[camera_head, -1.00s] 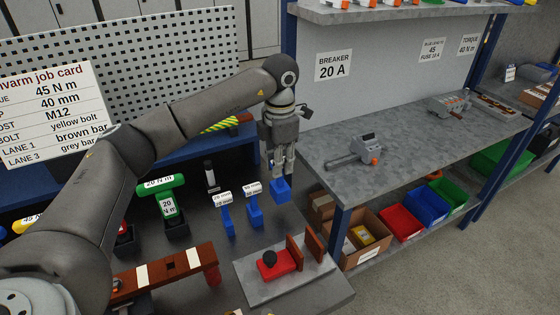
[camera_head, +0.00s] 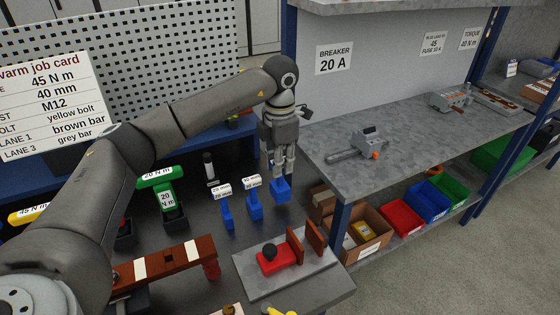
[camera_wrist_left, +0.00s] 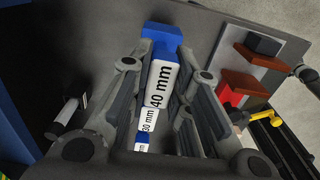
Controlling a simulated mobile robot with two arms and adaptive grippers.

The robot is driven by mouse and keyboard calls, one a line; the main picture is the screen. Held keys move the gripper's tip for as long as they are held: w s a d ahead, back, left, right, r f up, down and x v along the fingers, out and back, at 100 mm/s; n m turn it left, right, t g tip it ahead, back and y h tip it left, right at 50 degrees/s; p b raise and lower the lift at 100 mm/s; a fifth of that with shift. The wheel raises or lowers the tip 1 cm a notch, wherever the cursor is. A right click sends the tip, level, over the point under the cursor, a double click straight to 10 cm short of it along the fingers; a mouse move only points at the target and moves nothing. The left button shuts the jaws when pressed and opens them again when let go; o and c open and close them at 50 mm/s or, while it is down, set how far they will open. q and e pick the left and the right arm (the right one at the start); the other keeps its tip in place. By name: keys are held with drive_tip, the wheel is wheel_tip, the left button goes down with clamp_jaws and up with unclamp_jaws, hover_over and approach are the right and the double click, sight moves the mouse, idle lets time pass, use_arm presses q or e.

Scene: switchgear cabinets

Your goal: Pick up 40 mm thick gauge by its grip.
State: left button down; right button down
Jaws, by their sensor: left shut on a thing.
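The 40 mm gauge is a blue block (camera_head: 281,189) at the right end of a row of blue gauges on the dark bench. My left gripper (camera_head: 280,168) points down over it, its fingers shut on the upper part of the gauge. In the left wrist view the white "40 mm" label (camera_wrist_left: 162,87) and blue body (camera_wrist_left: 163,37) show between the two fingers (camera_wrist_left: 160,65). I cannot tell whether the gauge still touches the bench. My right gripper is not in view.
Two smaller blue gauges (camera_head: 227,217) (camera_head: 255,207) stand just left. A green-handled 20 N m tool (camera_head: 164,198) stands farther left. In front are a brown bar (camera_head: 155,266) and a plate (camera_head: 306,278) with a red block (camera_head: 276,261). A grey workbench (camera_head: 420,145) is at right.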

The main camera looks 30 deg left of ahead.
use_arm(q)
drive_tip(key=shift+f+b, duration=0.9)
drive_tip(key=shift+f, duration=0.6)
drive_tip(key=c, duration=1.3)
unclamp_jaws()
drive_tip(key=shift+o, duration=0.2)
wheel_tip(320, 180, up, 12)
